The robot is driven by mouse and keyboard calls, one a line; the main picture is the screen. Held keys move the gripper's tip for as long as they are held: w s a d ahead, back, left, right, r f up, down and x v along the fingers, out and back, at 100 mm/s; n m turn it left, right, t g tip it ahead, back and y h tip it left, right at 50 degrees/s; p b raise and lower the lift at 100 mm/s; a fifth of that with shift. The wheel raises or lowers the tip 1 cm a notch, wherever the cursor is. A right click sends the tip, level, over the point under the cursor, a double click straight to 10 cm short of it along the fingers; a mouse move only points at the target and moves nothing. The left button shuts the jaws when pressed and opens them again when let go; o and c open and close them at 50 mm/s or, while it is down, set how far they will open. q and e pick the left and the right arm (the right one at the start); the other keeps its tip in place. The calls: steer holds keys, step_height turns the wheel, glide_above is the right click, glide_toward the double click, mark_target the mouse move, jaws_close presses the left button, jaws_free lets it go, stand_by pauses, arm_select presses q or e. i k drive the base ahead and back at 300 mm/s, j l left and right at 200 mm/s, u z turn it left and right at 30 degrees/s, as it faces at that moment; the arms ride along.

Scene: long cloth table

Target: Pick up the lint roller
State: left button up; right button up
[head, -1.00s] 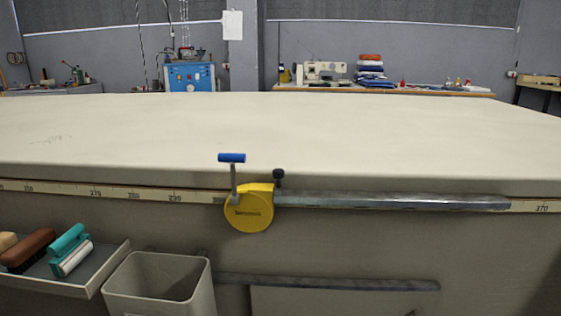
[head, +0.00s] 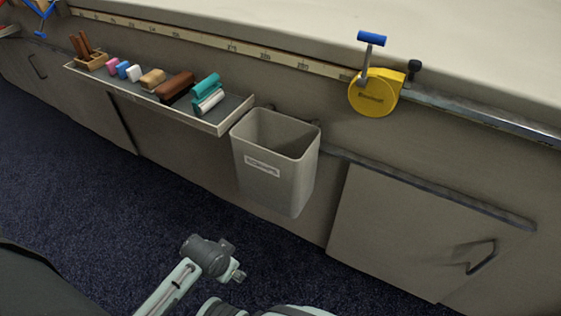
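The lint roller (head: 207,95) has a teal handle and a white roll. It lies at the right end of a shallow grey tray (head: 150,94) fixed to the front of the table, beside a brown brush (head: 176,87). Nothing covers it. Parts of my own arms show at the bottom of the head view, well below and apart from the tray. I see no gripper fingers on either arm.
A grey bin (head: 275,160) hangs just right of the tray. The tray also holds a tan block (head: 152,79), small coloured blocks (head: 122,70) and a wooden holder (head: 90,58). A yellow tape device (head: 374,93) sits on the table edge. The dark floor (head: 90,190) before the tray is clear.

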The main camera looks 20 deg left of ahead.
mark_target(209, 92)
steer(key=u, duration=1.25)
